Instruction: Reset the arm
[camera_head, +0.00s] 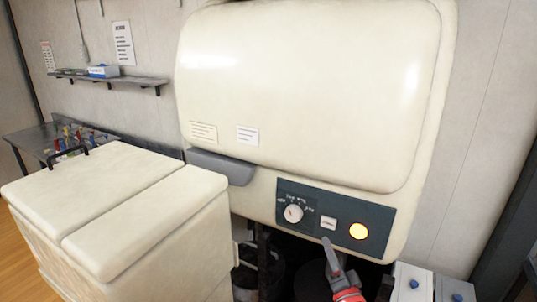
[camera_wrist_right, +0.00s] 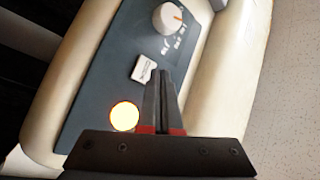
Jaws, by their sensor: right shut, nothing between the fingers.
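My right gripper (camera_head: 332,256) comes up from the bottom of the head view, just below the dark control panel of a large cream machine (camera_head: 300,80). Its fingers are together and empty; they also show in the right wrist view (camera_wrist_right: 163,85), in front of the panel. The panel holds a white dial (camera_head: 293,213), a small white switch (camera_head: 328,223) and a glowing yellow-orange button (camera_head: 359,231). The lit button also shows in the right wrist view (camera_wrist_right: 124,116), left of the fingers. I cannot tell whether the fingertips touch the panel. My left gripper is not in view.
A cream chest with a two-part lid (camera_head: 120,205) stands at the left front. Behind it is a grey side table (camera_head: 30,140) with small coloured items. A wall shelf (camera_head: 110,79) holds a blue box. White containers with blue caps (camera_head: 412,284) stand at the lower right.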

